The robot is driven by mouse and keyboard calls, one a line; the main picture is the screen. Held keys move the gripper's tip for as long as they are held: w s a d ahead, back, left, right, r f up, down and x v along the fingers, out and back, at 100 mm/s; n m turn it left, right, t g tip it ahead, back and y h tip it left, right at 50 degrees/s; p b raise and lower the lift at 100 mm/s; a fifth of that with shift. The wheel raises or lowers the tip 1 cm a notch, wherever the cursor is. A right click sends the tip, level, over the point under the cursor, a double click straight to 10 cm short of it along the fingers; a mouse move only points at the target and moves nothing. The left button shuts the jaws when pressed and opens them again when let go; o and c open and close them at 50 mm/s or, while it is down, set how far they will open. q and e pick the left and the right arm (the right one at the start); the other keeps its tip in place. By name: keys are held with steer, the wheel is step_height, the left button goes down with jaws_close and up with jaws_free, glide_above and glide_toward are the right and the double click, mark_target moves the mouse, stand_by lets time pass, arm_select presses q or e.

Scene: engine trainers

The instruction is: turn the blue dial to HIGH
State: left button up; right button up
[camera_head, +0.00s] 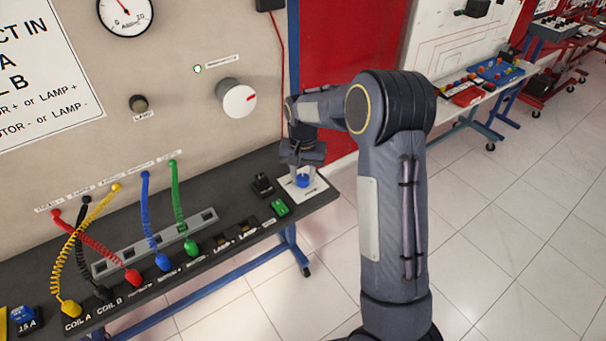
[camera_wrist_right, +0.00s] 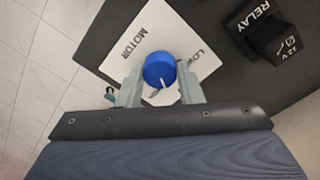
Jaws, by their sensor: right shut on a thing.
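The blue dial (camera_head: 303,181) sits on a white plate (camera_head: 318,188) at the right end of the black bench shelf. In the right wrist view the blue dial (camera_wrist_right: 159,70) shows a white pointer line toward the lower part of the picture. The white plate (camera_wrist_right: 130,18) reads MOTOR and LOW there; no HIGH label is visible. My right gripper (camera_head: 303,168) reaches down over the dial. In the wrist view its two fingers (camera_wrist_right: 160,88) stand on either side of the dial, shut on it. My left gripper is not in view.
Colored coiled cables (camera_head: 150,215) plug into the shelf. A white knob (camera_head: 238,98) is on the upright panel. Tiled floor lies open at right.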

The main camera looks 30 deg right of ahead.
mark_target(303, 178)
steer(key=m, duration=0.6)
steer(key=shift+m, duration=0.4)
stand_by(0.3)
steer(key=o, duration=1)
step_height(303, 178, up, 8)
steer(key=shift+f, duration=0.1)
